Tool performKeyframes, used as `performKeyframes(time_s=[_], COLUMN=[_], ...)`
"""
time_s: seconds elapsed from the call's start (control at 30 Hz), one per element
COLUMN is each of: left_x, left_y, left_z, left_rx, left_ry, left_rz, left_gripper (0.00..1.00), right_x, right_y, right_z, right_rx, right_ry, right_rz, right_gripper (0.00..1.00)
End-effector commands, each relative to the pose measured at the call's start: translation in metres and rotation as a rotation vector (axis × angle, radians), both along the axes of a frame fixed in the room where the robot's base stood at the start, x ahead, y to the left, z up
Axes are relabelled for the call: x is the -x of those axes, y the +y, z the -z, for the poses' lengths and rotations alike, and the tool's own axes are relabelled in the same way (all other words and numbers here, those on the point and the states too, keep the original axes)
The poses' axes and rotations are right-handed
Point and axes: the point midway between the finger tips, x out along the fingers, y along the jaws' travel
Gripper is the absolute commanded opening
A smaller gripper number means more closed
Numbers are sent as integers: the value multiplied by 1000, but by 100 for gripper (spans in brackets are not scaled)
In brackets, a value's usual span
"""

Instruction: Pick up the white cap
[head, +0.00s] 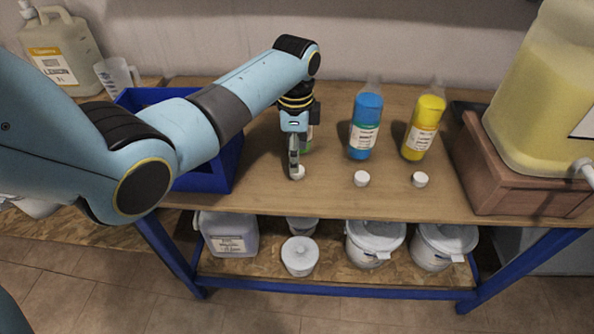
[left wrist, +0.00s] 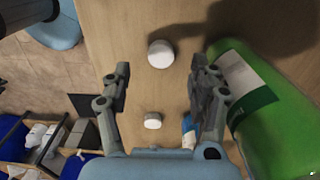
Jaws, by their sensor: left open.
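Three white caps lie on the wooden tabletop in the head view: a left one (head: 299,174), a middle one (head: 362,178) and a right one (head: 420,180). My left gripper (head: 294,170) points down at the left cap and partly covers it. In the left wrist view my left gripper (left wrist: 159,68) is open, with a larger-looking white cap (left wrist: 160,54) in line with the gap between its fingertips. I cannot tell whether the fingers touch it. A second white cap (left wrist: 152,120) shows farther off. My right gripper is not in view.
A green bottle (left wrist: 262,115) stands close beside the right finger in the wrist view. Blue (head: 366,127) and yellow (head: 424,129) bottles stand behind the other caps. A blue crate (head: 222,168) is left of the gripper, and a large yellowish drum (head: 545,95) is at right.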

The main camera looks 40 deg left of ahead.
Motion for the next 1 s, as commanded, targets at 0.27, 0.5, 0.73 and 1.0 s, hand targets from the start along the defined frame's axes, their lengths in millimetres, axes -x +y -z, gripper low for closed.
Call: performKeyframes(time_s=[0.27,0.5,0.73,1.0], left_x=[-3,-3,-3,-3], left_y=[-2,-2,-2,-2], left_z=[42,49,48,48], left_rx=[1,0,0,0], left_ry=[2,0,0,0], left_rz=[-1,-1,-1,-1], left_gripper=[60,60,41,23], right_x=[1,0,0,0], right_y=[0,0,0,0], right_z=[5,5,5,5], right_rx=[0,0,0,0], right_ry=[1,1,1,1], right_rz=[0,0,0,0], right_gripper=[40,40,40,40])
